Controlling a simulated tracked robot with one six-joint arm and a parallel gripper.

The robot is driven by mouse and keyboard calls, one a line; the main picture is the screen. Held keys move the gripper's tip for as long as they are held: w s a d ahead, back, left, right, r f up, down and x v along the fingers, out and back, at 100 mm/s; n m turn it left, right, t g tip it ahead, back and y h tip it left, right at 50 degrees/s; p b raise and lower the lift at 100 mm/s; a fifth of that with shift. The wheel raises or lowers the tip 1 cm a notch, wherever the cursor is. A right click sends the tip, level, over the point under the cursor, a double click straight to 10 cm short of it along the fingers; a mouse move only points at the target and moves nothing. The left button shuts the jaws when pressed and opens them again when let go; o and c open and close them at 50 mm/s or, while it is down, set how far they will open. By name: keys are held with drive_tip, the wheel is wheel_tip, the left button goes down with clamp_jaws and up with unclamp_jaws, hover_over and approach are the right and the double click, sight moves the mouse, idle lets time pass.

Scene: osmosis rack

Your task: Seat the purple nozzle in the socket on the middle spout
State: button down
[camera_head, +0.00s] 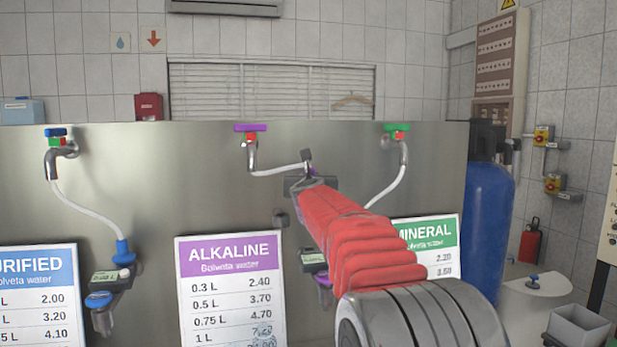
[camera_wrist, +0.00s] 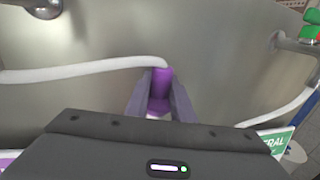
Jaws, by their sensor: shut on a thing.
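My gripper (camera_wrist: 158,108) is shut on the purple nozzle (camera_wrist: 161,84), whose top joins a white hose in the wrist view. In the head view my gripper (camera_head: 308,180) is in front of the steel panel, and the nozzle is mostly hidden by it. The hose (camera_head: 278,170) runs up left to the tap with the purple handle (camera_head: 250,128). Below my gripper, the middle spout (camera_head: 314,258) shows a small display and a purple part (camera_head: 323,281), partly covered by my red-sleeved arm. Its socket is not clearly visible. The nozzle is held apart from and above this spout.
The left spout (camera_head: 104,285) has a blue nozzle (camera_head: 122,250) in it. The green tap's hose (camera_head: 390,190) passes behind my arm on the right. The purple-headed ALKALINE sign (camera_head: 232,290) and the green-headed MINERAL sign (camera_head: 435,235) flank the middle spout. A blue tank (camera_head: 484,225) stands at right.

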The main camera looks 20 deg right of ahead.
drive_tip(key=shift+f, duration=0.95)
drive_tip(key=shift+f, duration=1.05)
drive_tip(key=shift+f, duration=0.35)
drive_tip(key=shift+f, duration=0.35)
drive_tip(key=shift+f, duration=0.35)
drive_tip(key=shift+f, duration=0.35)
drive_tip(key=shift+f, duration=0.45)
drive_tip(key=shift+f, duration=0.6)
drive_tip(key=shift+f, duration=0.35)
